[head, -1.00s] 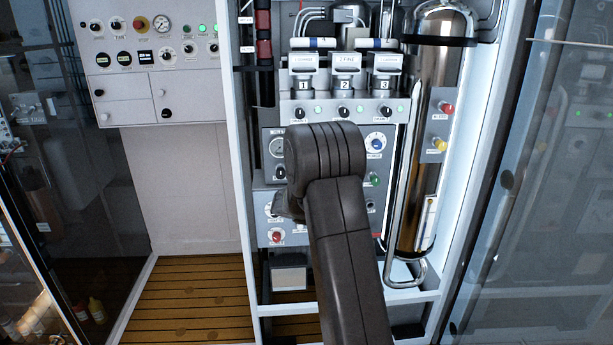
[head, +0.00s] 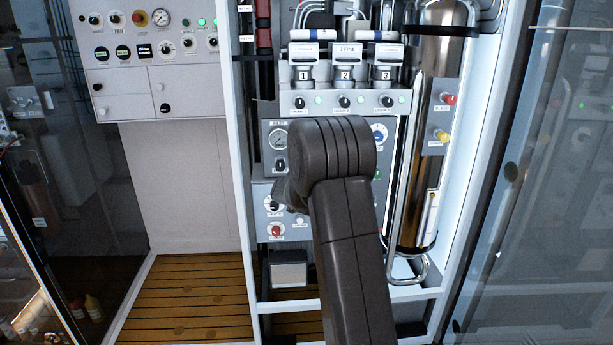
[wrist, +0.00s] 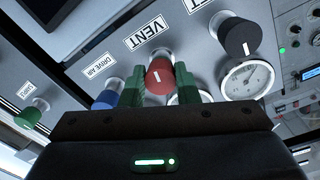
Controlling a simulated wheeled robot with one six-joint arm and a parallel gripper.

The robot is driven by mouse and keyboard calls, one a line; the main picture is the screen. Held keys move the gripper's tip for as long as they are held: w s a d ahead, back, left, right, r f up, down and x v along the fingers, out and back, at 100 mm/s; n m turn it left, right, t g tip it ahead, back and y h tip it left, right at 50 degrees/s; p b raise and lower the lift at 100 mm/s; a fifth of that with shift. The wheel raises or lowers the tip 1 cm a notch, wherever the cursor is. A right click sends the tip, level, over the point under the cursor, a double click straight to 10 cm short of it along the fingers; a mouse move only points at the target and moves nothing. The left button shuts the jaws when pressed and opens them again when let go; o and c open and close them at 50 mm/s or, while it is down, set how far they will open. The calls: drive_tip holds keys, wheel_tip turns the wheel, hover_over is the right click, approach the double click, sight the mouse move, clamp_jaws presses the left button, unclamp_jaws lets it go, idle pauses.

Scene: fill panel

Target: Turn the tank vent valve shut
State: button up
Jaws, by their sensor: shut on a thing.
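The vent valve is a red round knob (wrist: 160,76) with a white line on its face, in the wrist view. A label reading VENT (wrist: 147,32), upside down in this view, is on the panel just above it. My gripper (wrist: 160,73) has one green finger on each side of the red knob and is shut on it. The white line runs nearly upright in the picture. In the head view my dark arm covers the middle of the panel, and the held knob and fingertips are hidden there.
In the wrist view, a blue knob (wrist: 107,98) labelled DRIVE AIR and a green knob (wrist: 29,115) stand to the left. A black knob (wrist: 238,38) and a round gauge (wrist: 247,78) stand close on the right. A white frame post (head: 236,170) is left of the panel.

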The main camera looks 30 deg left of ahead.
drive_tip(key=m+b, duration=0.8)
drive_tip(key=m, duration=0.8)
drive_tip(key=m+y+b, duration=0.1)
drive_tip(key=m+b, duration=0.7)
drive_tip(key=m, duration=0.8)
drive_tip(key=shift+d+g, duration=0.1)
drive_tip(key=shift+g, duration=0.2)
drive_tip(key=shift+m, duration=0.3)
drive_tip(key=o, duration=1)
drive_tip(key=shift+r, duration=0.1)
